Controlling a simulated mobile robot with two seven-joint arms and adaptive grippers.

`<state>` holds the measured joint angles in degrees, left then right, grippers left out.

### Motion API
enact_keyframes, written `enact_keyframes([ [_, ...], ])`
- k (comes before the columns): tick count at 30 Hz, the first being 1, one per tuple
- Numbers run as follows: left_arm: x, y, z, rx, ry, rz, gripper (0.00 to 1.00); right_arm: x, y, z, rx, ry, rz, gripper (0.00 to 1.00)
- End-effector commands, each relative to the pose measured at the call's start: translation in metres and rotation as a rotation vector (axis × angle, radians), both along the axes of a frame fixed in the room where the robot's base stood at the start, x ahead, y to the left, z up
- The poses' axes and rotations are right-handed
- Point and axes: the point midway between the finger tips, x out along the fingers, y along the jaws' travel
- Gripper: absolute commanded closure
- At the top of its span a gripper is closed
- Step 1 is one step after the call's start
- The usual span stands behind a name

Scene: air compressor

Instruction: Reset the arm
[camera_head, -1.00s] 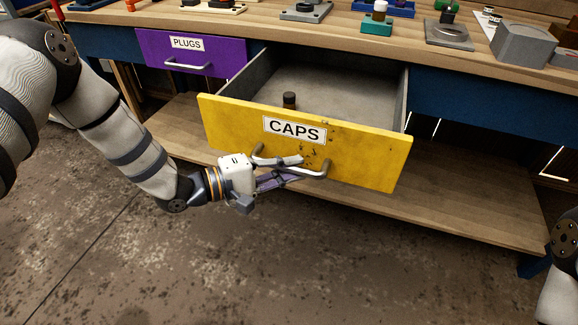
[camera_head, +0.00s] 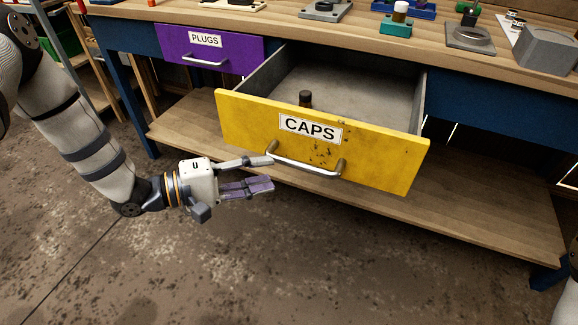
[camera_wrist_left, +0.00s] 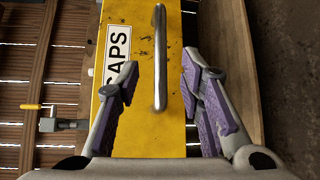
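My left gripper (camera_head: 262,174) is open and empty, just left of the metal handle (camera_head: 306,166) of the yellow CAPS drawer (camera_head: 380,164). In the left wrist view, the open fingers (camera_wrist_left: 158,80) stand on either side of the handle (camera_wrist_left: 159,60), which lies ahead of them on the yellow front (camera_wrist_left: 146,130). The gripper appears clear of the handle. The drawer is pulled out, and a small dark cap (camera_head: 305,98) stands inside it. The gripper of my right arm is not in view; only a bit of that arm shows at the right edge.
A closed purple PLUGS drawer (camera_head: 222,45) is left of the open drawer. The workbench top (camera_head: 345,22) above holds several parts, including a grey block (camera_head: 546,48). A wooden lower shelf (camera_head: 470,215) runs beneath. The floor in front is clear.

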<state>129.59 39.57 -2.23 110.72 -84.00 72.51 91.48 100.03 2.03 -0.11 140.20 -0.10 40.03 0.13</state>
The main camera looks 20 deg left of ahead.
Motion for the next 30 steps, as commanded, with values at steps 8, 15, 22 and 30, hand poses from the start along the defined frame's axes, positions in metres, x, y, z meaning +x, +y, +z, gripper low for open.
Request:
enact_keyframes([
  [8,-0.018,0.020,0.004,-0.002,-0.001,-0.001,0.65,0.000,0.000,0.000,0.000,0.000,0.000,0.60],
  [15,-0.018,0.019,0.004,-0.001,-0.001,-0.001,0.65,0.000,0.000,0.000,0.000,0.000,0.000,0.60],
  [22,-0.023,0.008,-0.019,0.121,0.031,0.025,0.65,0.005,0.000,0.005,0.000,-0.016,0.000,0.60],
  [30,-0.208,-0.014,-0.158,1.000,0.395,-0.309,0.65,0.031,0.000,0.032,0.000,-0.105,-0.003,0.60],
])
